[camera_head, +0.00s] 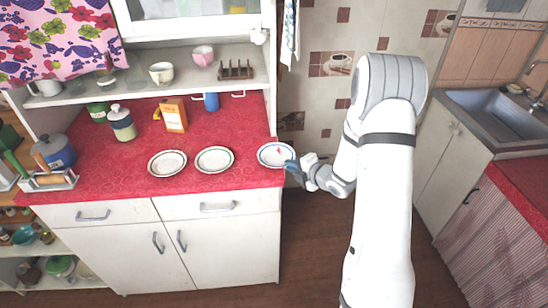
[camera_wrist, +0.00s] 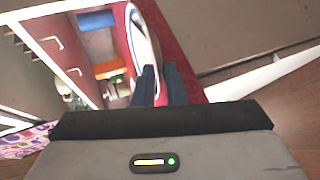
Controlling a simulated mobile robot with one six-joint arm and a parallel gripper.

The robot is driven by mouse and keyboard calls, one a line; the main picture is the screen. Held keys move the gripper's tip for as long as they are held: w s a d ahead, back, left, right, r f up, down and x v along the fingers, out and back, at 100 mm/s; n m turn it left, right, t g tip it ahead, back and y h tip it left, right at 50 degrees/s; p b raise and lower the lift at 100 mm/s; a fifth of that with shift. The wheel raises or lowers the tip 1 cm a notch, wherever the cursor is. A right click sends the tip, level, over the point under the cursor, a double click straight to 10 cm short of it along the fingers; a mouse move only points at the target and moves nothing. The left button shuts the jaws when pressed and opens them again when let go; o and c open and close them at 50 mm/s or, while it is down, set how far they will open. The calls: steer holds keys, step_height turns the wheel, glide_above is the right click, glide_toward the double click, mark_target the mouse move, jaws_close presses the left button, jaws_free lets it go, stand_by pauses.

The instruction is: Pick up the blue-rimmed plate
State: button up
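The blue-rimmed plate (camera_head: 272,155) lies at the right end of the red counter, near its edge, with a small red mark in its middle. My gripper (camera_head: 292,166) reaches in from the right, with its fingertips at the plate's right rim. In the wrist view the plate (camera_wrist: 136,30) appears steeply foreshortened, its near rim running in between the two dark blue fingers (camera_wrist: 159,82) of my gripper. The fingers stand a small gap apart. I cannot tell whether they press on the rim.
Two dark-rimmed plates (camera_head: 167,163) (camera_head: 215,160) lie to the left on the red counter (camera_head: 110,165). A shelf (camera_head: 130,92) overhangs the back. Right of the counter is open floor.

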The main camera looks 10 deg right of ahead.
jaws_close()
step_height(320, 180, up, 10)
steer(key=b, duration=0.1)
steer(key=shift+b, duration=0.35)
stand_by(0.4)
stand_by(0.5)
